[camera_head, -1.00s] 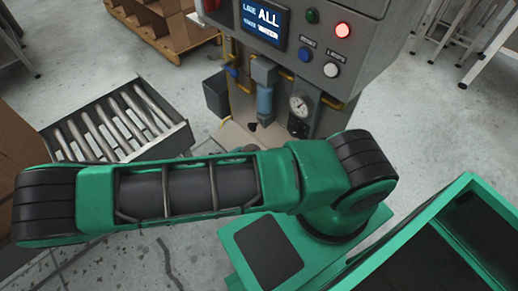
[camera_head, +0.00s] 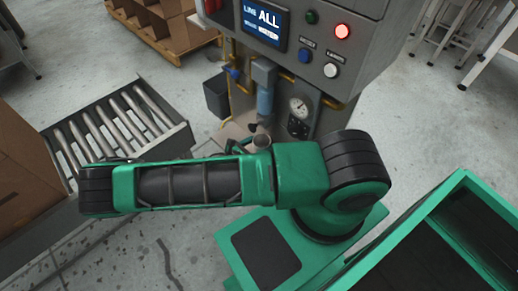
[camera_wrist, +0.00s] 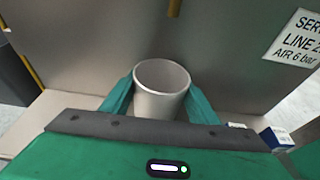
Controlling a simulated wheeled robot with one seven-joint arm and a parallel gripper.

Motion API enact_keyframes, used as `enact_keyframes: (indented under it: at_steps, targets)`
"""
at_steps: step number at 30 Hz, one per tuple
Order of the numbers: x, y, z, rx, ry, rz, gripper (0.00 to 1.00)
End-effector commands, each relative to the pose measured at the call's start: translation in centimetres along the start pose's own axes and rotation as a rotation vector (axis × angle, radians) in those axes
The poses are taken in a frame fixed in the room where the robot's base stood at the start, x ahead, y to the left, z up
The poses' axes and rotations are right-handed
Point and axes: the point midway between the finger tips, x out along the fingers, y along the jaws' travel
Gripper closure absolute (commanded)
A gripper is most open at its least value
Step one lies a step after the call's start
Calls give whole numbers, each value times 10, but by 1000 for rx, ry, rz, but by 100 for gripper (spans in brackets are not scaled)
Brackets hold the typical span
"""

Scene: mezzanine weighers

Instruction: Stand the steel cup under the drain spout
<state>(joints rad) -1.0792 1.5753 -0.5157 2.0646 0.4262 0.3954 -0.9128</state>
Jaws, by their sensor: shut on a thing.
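The steel cup (camera_wrist: 161,92) is upright between the two green fingers of my gripper (camera_wrist: 162,84) in the wrist view. The gripper is shut on it, and the cup's open mouth and inside show empty. The drain spout (camera_wrist: 174,8) hangs at the top edge of the wrist view, beyond the cup and slightly right of its middle; the two look apart. In the head view the cup's rim (camera_head: 262,140) shows just beyond my arm, near the foot of the grey machine. My gripper is mostly hidden there, and the cup's base is hidden in both views.
The grey machine (camera_head: 325,50) with screen, buttons and gauge stands ahead. A pale ledge (camera_wrist: 55,104) runs along its foot, with a small blue-and-white box (camera_wrist: 279,138) at the right. A roller conveyor (camera_head: 120,125) and cardboard box (camera_head: 25,165) stand left. A dark bin (camera_head: 216,95) is behind.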

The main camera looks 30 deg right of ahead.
Motion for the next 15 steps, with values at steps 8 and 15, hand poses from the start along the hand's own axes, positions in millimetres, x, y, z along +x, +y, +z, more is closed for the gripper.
enact_keyframes:
  at_steps: [8,15]
  targets:
    - [8,-1,-27,-1,0,-1,70]
    - [8,-1,-27,-1,0,-1,70]
